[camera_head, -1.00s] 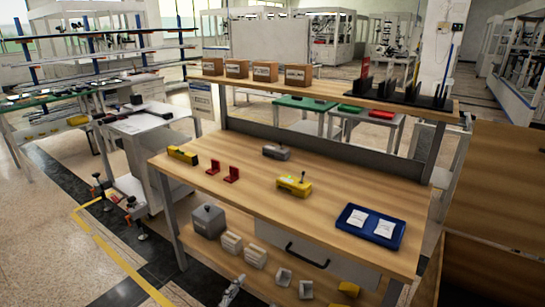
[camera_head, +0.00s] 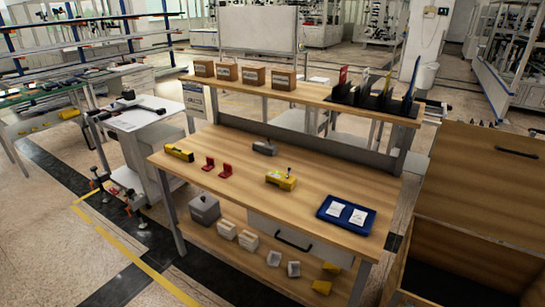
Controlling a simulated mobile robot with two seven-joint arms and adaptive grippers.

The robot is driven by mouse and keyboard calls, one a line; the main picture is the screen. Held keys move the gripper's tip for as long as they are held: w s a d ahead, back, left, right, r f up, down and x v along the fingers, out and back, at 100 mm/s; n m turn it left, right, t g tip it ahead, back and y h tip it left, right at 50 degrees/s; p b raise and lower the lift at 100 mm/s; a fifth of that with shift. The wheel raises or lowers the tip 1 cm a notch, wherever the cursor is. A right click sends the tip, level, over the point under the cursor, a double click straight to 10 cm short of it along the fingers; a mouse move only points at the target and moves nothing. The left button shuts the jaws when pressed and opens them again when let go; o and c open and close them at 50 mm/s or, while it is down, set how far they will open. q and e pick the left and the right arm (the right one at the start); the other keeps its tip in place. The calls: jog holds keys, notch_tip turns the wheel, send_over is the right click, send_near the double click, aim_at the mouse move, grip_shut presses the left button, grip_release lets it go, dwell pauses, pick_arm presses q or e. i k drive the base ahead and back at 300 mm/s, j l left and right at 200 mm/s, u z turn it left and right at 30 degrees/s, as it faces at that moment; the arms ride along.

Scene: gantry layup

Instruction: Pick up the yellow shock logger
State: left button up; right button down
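Two yellow devices lie on the wooden bench top. One is a yellow box with a small dark stick on top (camera_head: 281,181), near the bench middle. The other is a long yellow device with dark parts (camera_head: 179,153), near the left end. I cannot tell from their looks which is the shock logger. Small yellow pieces (camera_head: 322,286) also lie on the lower shelf at the right. Neither of my grippers is in view.
Between the yellow devices are two red pieces (camera_head: 225,171) and a grey device (camera_head: 265,147). A blue tray (camera_head: 327,214) holds white packets. Cardboard boxes (camera_head: 254,76) and a black rack stand on the upper shelf. A large open wooden crate (camera_head: 487,182) stands at the right.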

aim_at(278, 179)
jog(key=i+j+z, duration=0.45)
jog(key=j, duration=0.3)
jog(key=i+j+z, duration=0.25)
jog(key=j, duration=0.15)
